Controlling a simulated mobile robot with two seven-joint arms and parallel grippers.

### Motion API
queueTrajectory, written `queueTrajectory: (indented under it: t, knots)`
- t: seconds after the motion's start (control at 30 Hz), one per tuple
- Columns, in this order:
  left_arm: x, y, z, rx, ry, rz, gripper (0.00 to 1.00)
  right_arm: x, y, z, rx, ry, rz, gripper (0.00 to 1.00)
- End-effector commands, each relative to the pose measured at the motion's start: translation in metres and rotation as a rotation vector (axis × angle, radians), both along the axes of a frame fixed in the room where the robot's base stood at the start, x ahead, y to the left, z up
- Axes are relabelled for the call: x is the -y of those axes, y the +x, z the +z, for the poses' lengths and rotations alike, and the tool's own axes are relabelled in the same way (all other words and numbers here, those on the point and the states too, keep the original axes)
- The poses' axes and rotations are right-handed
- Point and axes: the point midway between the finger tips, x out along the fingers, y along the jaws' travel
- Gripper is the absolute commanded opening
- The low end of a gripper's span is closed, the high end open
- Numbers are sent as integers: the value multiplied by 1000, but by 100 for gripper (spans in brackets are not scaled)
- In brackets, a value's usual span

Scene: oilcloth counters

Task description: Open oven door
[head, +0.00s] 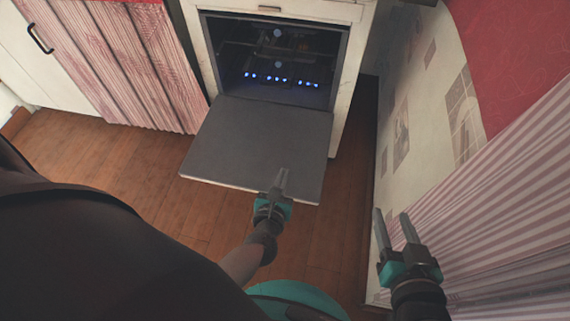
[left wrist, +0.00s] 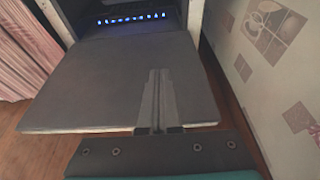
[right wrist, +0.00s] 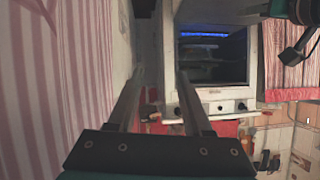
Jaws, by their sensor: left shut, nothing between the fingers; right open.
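The oven (head: 275,60) stands at the top middle of the head view, with blue lights inside its dark cavity. Its door (head: 255,145) is folded down, its grey inner face lying about level over the floor. The door also fills the middle of the left wrist view (left wrist: 100,80). My left gripper (head: 281,178) is shut and empty at the door's outer edge, its fingers overlapping the door in view; I cannot tell if they touch it. My right gripper (head: 391,222) is open and empty, to the right of the door.
A pink striped curtain (head: 150,60) hangs left of the oven. A white cabinet front with a dark handle (head: 40,38) is further left. A patterned wall panel (head: 420,110) and a striped curtain (head: 510,200) stand close on the right. Wooden floor (head: 110,165) is clear left of the door.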

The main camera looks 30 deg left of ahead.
Motion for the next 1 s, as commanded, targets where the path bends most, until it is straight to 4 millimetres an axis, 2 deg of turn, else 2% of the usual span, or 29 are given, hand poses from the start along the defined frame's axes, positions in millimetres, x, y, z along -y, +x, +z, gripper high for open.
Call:
queueTrajectory:
  t: [0.03,0.37,1.0]
  knots:
    - [0,0,4,-2,0,0,0,4,1,4,-18,-15,-3,50]
    - [-2,6,15,-2,0,0,0,25,-7,-2,-187,-107,-20,50]
    - [-4,17,32,-2,0,0,0,66,-37,-1,-484,-243,-67,50]
